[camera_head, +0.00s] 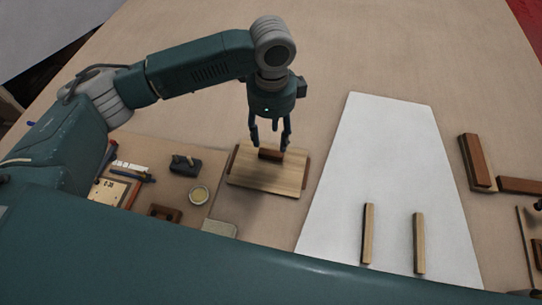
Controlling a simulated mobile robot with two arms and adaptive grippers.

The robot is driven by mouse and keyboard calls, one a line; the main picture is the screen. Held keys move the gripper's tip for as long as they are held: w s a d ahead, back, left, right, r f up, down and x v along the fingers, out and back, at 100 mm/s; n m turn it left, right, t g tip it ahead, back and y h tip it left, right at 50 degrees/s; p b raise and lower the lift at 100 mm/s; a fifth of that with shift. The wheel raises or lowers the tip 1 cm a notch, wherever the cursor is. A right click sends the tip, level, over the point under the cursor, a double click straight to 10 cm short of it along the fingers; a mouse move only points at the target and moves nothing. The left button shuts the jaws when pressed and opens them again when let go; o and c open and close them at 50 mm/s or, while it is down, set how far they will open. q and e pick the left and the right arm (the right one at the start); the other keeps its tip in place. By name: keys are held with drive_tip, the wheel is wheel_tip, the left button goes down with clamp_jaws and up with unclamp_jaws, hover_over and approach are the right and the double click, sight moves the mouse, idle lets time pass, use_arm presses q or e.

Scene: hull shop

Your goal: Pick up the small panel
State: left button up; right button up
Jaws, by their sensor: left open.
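The small panel (265,177) is a light wooden board with darker strips at its left and right ends. It lies on the tan table left of the white sheet. A dark reddish-brown block (270,154) stands at its far edge, like a handle. My left gripper (270,148) points down over this block, its fingers open, one at each side of it in the picture. I cannot tell whether the fingers touch the block. My right gripper is not in view.
A white sheet (373,165) with two wooden strips lies right of the panel. Left of it are a dark plane-like tool (186,165), a small round tin (199,194) and a brown block (164,213). Wooden pieces (478,162) lie far right. The table behind is clear.

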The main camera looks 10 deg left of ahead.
sight(272, 155)
use_arm(q)
drive_tip(key=shift+s+f, duration=0.2)
drive_tip(key=shift+f, duration=1.55)
wheel_tip(272, 155, down, 4)
drive_tip(key=shift+w+d+r+p, duration=0.1)
drive_tip(key=shift+r+p, duration=0.05)
drive_tip(key=shift+p, duration=0.4)
drive_tip(key=shift+f, duration=0.5)
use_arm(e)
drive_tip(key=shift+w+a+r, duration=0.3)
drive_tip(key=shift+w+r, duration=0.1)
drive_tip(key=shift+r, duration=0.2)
use_arm(q)
drive_tip(key=c, duration=1.2)
clamp_jaws()
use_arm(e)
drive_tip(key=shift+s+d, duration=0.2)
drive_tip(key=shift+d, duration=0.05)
use_arm(q)
drive_tip(key=shift+w+r, duration=0.1)
drive_tip(key=shift+r, duration=0.05)
